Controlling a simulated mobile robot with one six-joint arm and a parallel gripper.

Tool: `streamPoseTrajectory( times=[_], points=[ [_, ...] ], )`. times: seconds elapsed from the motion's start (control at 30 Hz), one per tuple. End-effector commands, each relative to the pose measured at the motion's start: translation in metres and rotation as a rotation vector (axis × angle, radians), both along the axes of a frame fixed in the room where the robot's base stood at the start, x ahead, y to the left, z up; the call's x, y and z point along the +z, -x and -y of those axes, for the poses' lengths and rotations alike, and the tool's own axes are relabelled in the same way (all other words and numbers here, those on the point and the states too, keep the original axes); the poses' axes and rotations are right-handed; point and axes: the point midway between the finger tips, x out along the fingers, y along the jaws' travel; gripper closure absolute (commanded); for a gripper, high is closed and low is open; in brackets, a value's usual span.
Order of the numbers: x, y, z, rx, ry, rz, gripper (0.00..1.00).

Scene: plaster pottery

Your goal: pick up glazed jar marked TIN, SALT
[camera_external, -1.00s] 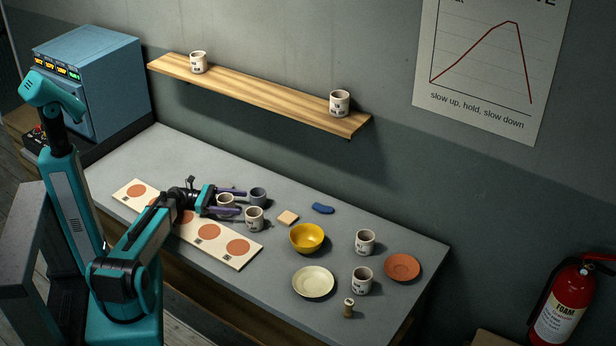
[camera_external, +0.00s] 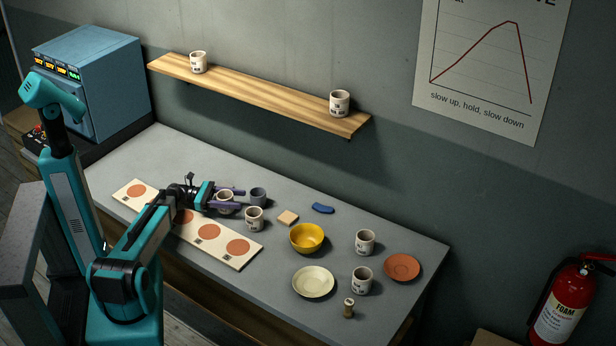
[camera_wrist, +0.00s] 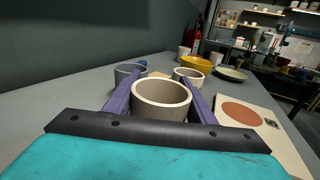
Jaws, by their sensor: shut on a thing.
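My gripper (camera_external: 239,200) reaches over the bench with its two purple fingers either side of a pale jar (camera_external: 225,203) and is shut on it. In the wrist view this jar (camera_wrist: 161,96) is upright between the fingers, its open mouth facing up. Its mark is hidden or too small to read, so I cannot tell whether it says TIN, SALT. A grey-blue jar (camera_external: 258,196) stands just beyond the fingertips. Another pale marked jar (camera_external: 254,219) stands close to the right of the lower finger.
A board (camera_external: 246,263) with reddish discs lies in front. To the right are a yellow bowl (camera_external: 306,238), a cream plate (camera_external: 313,283), a terracotta saucer (camera_external: 402,267) and two marked jars (camera_external: 365,242). A wall shelf (camera_external: 265,93) holds two jars above the bench.

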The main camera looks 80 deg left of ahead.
Motion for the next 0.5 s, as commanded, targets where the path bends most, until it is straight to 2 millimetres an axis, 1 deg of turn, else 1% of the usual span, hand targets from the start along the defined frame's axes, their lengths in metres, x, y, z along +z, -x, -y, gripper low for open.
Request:
streamPoseTrajectory(
  times=[0.17,0.3,0.5],
  points=[
    [0.019,0.000,0.001,0.000,-0.003,0.002,0.76],
    [0.020,0.013,0.016,0.000,0.001,0.001,0.76],
    [0.023,0.028,0.031,0.001,0.001,0.001,0.76]
  ],
)
